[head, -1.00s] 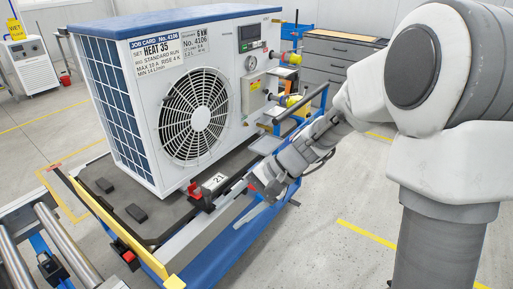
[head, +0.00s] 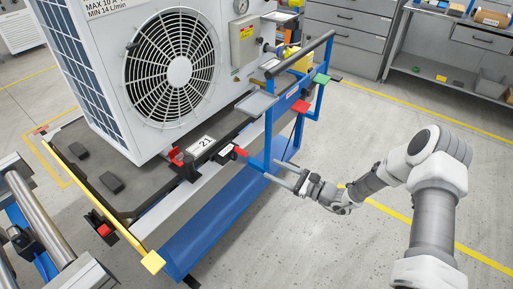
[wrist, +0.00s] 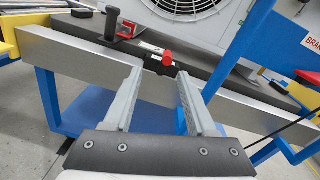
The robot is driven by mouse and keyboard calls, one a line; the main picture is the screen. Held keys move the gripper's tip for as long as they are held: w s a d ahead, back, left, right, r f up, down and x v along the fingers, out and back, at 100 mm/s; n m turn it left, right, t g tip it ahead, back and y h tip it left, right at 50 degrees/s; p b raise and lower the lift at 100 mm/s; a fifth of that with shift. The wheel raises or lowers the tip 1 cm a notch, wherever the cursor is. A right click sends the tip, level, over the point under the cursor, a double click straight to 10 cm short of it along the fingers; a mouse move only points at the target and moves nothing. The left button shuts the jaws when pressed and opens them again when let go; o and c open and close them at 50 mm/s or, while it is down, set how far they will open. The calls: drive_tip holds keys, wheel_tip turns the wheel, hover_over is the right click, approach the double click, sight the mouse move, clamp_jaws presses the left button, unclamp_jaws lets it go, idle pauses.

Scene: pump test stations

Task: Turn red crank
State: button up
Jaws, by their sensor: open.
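The red crank handle (head: 240,151) sits on a dark block at the near edge of the pump cart, beside a white plate marked 21. In the wrist view the red crank (wrist: 168,58) stands upright just beyond and between my fingertips. My gripper (head: 284,175) is open and empty, off the cart's side and pointing toward it. In the wrist view its two grey fingers (wrist: 160,75) are spread, with a visible gap to the crank. Whether any part touches the cart's blue frame is unclear.
A red clamp (head: 176,157) stands left of the crank by the white fan unit (head: 165,65). The cart's blue upright frame (head: 290,120) with red and green pads rises close to my gripper. A roller conveyor (head: 35,220) is at left. Floor is clear at lower right.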

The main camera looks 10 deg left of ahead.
drive_tip(key=w+f+m+t, duration=0.1)
drive_tip(key=f, duration=0.1)
drive_tip(key=b, duration=0.3)
approach(236, 149)
drive_tip(key=x, duration=0.9)
drive_tip(key=shift+w+f, duration=0.4)
drive_tip(key=shift+w, duration=0.05)
clamp_jaws()
